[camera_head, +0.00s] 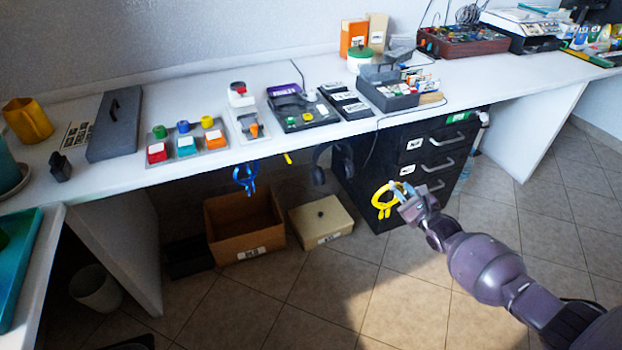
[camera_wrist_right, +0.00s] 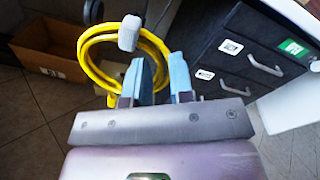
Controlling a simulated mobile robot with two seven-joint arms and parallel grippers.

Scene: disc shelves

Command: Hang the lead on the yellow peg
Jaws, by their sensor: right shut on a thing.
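The yellow lead (camera_head: 384,203) is a coiled loop held in front of the black drawer unit. My right gripper (camera_head: 399,190) is shut on it at the coil's right side. In the right wrist view the yellow coil (camera_wrist_right: 85,63) hangs to the left of my blue-tipped fingers (camera_wrist_right: 163,78), with a pale grey piece on its top. The yellow peg (camera_head: 288,158) sticks out below the table's front edge, left of my gripper and apart from the lead. No lead is on it. My left gripper is not in view.
A blue lead (camera_head: 245,178) hangs left of the yellow peg, and dark headphones (camera_head: 332,163) hang right of it. A cardboard box (camera_head: 226,247) and a cream box (camera_head: 321,222) stand on the floor below. The black drawer unit (camera_head: 381,205) stands behind my gripper.

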